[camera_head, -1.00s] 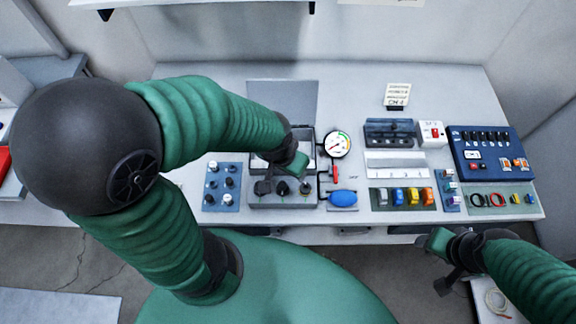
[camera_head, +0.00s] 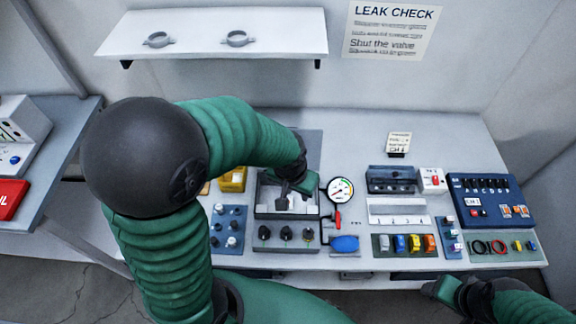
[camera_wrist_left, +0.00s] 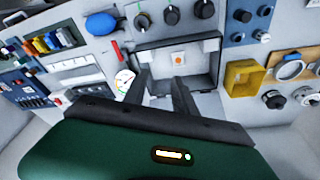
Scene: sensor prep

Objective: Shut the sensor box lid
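The sensor box (camera_head: 262,207) is a grey box on the bench with a row of dark knobs along its front. Its lid (camera_head: 313,145) looks like a flat grey panel tilted back behind it, so the box is open. My left arm hides part of the lid. In the left wrist view the open box (camera_wrist_left: 216,68) has a pale part with an orange spot inside. My left gripper (camera_head: 284,198) is over the box opening, its two fingers (camera_wrist_left: 162,88) apart with nothing between them. My right gripper (camera_head: 436,288) is low at the bench's front edge, its fingers unclear.
A round gauge (camera_head: 340,190), a red-handled valve (camera_head: 338,218) and a blue bulb (camera_head: 345,243) stand right of the box. A wall shelf (camera_head: 215,35) hangs behind. The bench behind the gauge is clear.

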